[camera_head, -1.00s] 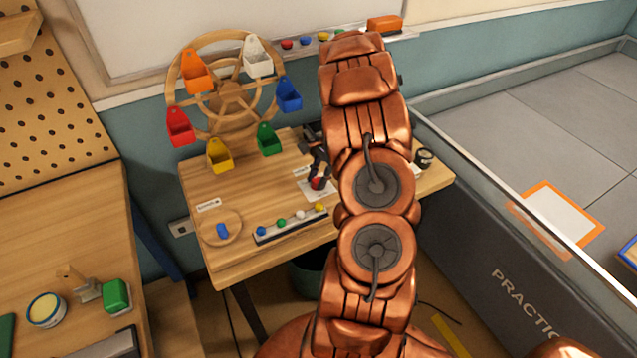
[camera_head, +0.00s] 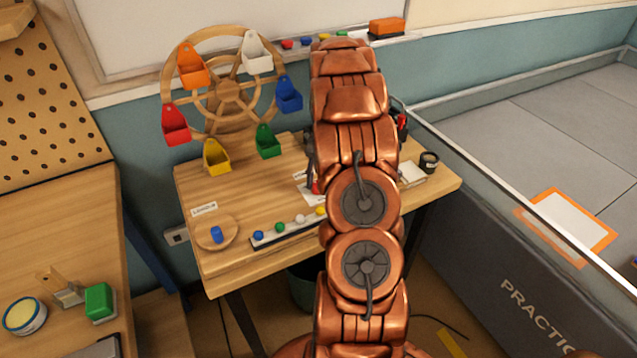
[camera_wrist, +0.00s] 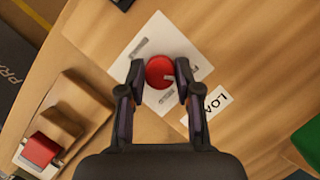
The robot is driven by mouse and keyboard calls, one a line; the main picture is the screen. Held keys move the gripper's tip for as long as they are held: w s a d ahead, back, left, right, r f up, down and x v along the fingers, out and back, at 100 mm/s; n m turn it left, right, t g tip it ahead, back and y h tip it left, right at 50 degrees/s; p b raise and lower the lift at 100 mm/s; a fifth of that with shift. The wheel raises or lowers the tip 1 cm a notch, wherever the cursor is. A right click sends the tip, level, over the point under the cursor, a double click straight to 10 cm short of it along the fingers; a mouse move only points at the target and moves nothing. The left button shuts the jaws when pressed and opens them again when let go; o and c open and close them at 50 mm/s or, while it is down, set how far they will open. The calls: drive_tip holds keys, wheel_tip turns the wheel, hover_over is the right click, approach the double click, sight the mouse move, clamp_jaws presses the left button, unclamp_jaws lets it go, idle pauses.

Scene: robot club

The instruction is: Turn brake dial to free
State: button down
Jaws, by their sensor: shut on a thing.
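The brake dial (camera_wrist: 160,72) is a round red knob with a pale pointer mark, on a white plate (camera_wrist: 138,45) with small dark labels too blurred to read. In the wrist view my gripper (camera_wrist: 160,80) has one finger on each side of the dial and is shut on it. In the head view my arm hides most of the dial; a bit of red (camera_head: 316,187) shows at the arm's left edge. The wooden wheel (camera_head: 228,97) with coloured buckets stands at the back left of the table (camera_head: 262,185).
A wooden block with a red part (camera_wrist: 42,150) lies left of my gripper in the wrist view. A tray of coloured balls (camera_head: 288,232), a round plate with a blue piece (camera_head: 216,234) and a dark cup (camera_head: 429,162) are on the table.

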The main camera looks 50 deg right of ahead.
idle(0.4)
drive_tip(key=c, duration=0.8)
unclamp_jaws()
drive_tip(key=v, duration=1.2)
